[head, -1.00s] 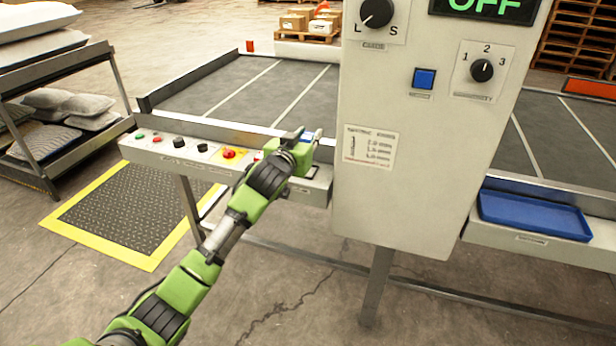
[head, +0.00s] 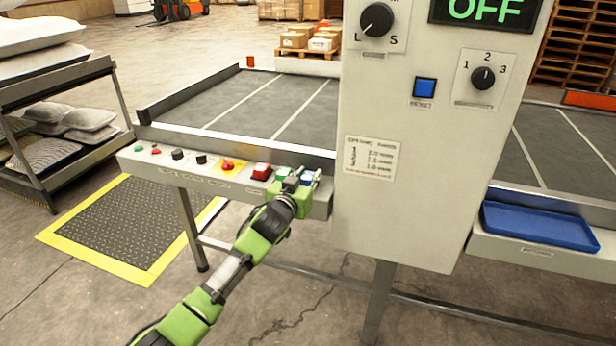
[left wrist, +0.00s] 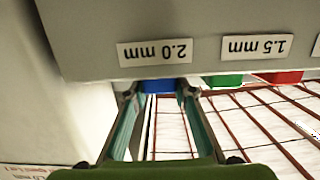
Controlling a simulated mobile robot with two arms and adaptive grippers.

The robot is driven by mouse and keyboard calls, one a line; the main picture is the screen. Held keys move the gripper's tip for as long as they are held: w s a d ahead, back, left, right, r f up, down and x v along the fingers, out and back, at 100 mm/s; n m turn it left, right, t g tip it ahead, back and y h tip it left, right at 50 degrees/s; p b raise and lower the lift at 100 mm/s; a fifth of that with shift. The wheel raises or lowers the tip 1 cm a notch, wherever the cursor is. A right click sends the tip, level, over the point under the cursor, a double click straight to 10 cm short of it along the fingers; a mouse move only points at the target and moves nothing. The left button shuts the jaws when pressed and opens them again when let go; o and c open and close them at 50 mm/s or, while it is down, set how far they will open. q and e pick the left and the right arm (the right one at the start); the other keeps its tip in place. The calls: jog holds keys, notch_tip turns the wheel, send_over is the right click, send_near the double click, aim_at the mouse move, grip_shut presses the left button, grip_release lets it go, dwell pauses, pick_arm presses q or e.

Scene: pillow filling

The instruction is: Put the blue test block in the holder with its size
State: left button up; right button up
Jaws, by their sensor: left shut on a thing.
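My left gripper (head: 297,179) is at the right end of the grey control ledge, beside the large panel box. It is shut on the blue test block (left wrist: 158,86), which shows as a small blue patch between the fingertips in the left wrist view. Right at the block is the label "2.0 mm" (left wrist: 155,52), upside down in that view. A "1.5 mm" label (left wrist: 257,46) sits to its right. How deep the block sits in a holder is hidden by the ledge edge. My right gripper is not in view.
A green block (left wrist: 223,80) and a red block (left wrist: 277,77) stand beside the blue one along the ledge. The ledge (head: 150,163) carries several buttons. The panel box (head: 405,190) rises close on the right. A blue tray (head: 540,226) lies farther right.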

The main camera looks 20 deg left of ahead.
pick_arm(q)
jog(key=o, duration=1.1)
jog(key=shift+f, duration=0.1)
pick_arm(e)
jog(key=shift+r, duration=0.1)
